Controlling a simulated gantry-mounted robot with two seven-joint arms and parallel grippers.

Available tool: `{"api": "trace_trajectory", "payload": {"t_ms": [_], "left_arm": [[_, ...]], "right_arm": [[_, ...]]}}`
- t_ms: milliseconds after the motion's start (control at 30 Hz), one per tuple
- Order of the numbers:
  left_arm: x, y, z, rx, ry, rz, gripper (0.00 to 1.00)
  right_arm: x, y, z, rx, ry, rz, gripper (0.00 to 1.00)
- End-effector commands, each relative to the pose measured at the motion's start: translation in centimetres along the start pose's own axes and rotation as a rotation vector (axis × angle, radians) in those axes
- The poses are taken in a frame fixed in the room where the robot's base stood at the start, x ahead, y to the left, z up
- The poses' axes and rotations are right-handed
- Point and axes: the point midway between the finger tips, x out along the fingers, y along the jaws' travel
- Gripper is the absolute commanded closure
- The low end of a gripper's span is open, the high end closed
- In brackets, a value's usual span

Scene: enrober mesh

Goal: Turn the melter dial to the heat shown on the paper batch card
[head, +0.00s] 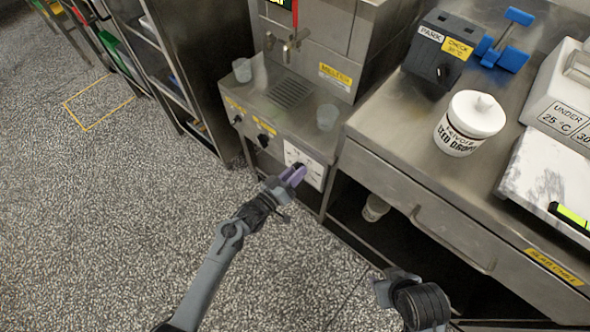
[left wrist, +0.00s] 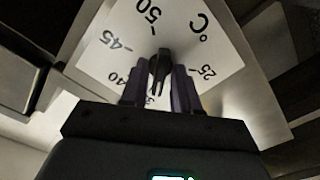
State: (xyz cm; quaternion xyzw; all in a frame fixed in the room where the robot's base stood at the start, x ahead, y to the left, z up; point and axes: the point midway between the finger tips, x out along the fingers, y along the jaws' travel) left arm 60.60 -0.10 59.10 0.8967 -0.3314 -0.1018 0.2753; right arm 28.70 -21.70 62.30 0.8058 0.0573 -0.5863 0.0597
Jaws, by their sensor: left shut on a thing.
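The melter (head: 310,40) is a steel machine with a tap and a yellow label. Its white dial plate (head: 316,172) is on the low front panel. In the left wrist view the dial plate (left wrist: 120,62) shows 25, 40, 45, 50 and °C, with another number partly hidden by the fingers. My left gripper (head: 292,175) has purple fingers at the plate. In the left wrist view my left gripper (left wrist: 159,90) is shut on the black dial knob (left wrist: 161,62). I cannot tell the knob's exact setting. My right gripper (head: 385,287) is low in the head view, away from the melter; its fingers are unclear. I cannot make out a paper batch card.
Two clear cups (head: 327,117) (head: 242,70) stand on the melter's ledge. Shelving stands left; the floor is clear.

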Motion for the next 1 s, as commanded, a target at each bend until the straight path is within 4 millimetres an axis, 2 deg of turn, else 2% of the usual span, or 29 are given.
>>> {"api": "trace_trajectory", "payload": {"t_ms": [700,1000], "left_arm": [[0.0,0.1,-0.1,0.678,0.000,0.000,1.00],[0.0,0.1,0.0,0.897,0.000,0.000,1.00]], "right_arm": [[-1.4,0.3,-0.4,-0.010,-0.001,0.008,0.62],[-1.6,0.2,-0.5,-0.008,-0.001,0.007,0.62]]}}
